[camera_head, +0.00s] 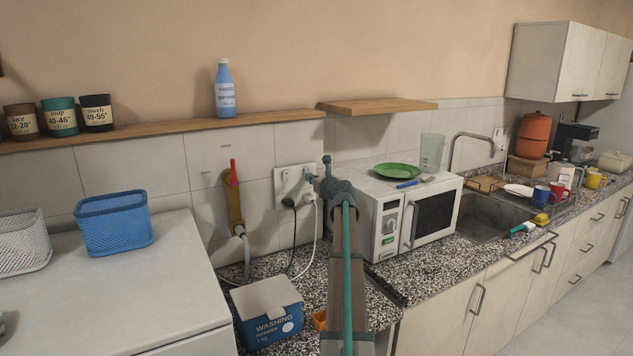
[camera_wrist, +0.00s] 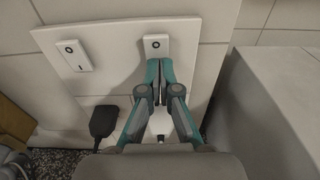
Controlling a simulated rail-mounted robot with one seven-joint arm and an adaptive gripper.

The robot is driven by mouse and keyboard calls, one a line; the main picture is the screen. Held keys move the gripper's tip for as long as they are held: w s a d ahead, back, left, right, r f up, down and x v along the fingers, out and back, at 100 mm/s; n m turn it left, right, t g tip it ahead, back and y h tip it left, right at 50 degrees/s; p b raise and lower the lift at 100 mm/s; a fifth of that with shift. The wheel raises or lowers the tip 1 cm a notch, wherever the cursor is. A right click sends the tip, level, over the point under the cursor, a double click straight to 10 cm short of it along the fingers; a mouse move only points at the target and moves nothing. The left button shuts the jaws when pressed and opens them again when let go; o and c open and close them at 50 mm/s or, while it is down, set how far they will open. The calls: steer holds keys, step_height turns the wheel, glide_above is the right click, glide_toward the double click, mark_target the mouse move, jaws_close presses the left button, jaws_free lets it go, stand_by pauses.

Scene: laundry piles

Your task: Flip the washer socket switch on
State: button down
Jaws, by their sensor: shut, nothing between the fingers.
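A white double socket plate (camera_head: 283,186) is on the tiled wall, left of the microwave. In the wrist view the plate (camera_wrist: 112,72) bears a left switch (camera_wrist: 76,55) and a right switch (camera_wrist: 156,44). A black plug (camera_wrist: 103,122) sits below the left one and a white plug (camera_wrist: 161,122) below the right one, partly behind my fingers. My gripper (camera_wrist: 158,66) is shut and empty, its tips at the lower edge of the right switch; whether they touch cannot be told. In the head view my gripper (camera_head: 312,178) is at the plate's right side. The frames do not label which switch is the washer's.
A microwave (camera_head: 415,212) stands close right of my arm. A red-handled tap (camera_head: 233,180) with a hose is left of the plate. A washing powder box (camera_head: 267,315) stands on the counter below. A wooden shelf (camera_head: 160,132) runs above.

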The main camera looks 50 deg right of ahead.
steer(key=shift+a+r, duration=0.1)
steer(key=shift+s+a, duration=0.2)
steer(key=shift+s, duration=0.05)
steer(key=f+b+v, duration=0.1)
steer(key=f+v, duration=0.1)
steer(key=v, duration=1.1)
steer(key=shift+s+f+b, duration=0.2)
steer(key=shift+f+b, duration=0.15)
steer(key=shift+f, duration=0.05)
steer(key=shift+d, duration=0.1)
